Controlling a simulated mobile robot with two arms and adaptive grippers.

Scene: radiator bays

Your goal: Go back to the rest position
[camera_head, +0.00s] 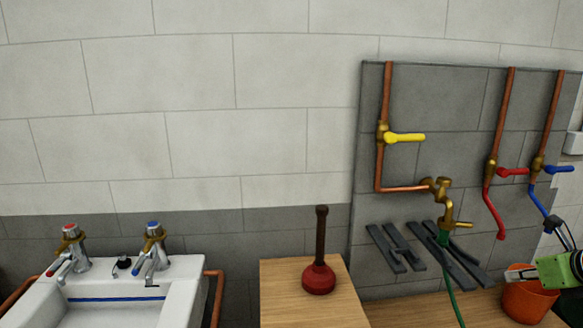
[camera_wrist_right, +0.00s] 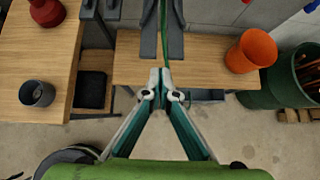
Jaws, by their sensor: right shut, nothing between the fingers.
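My right gripper (camera_head: 518,273) comes in from the right edge in the head view, in front of the orange bucket (camera_head: 529,300). In the right wrist view the right gripper (camera_wrist_right: 160,74) has its two fingertips together with nothing between them. It points toward the front edge of a wooden bench (camera_wrist_right: 200,60). The fingertips show close to a green hose (camera_wrist_right: 171,45) and grey strips (camera_wrist_right: 150,35); I cannot tell the gap. My left gripper is not in view.
A sink (camera_head: 185,295) stands left. A red plunger (camera_head: 319,278) stands on a wooden top (camera_head: 275,290). Pipes with a yellow valve handle (camera_head: 405,138) and red and blue handles line the wall. A dark cup (camera_wrist_right: 36,92) and green bin (camera_wrist_right: 265,93) show in the wrist view.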

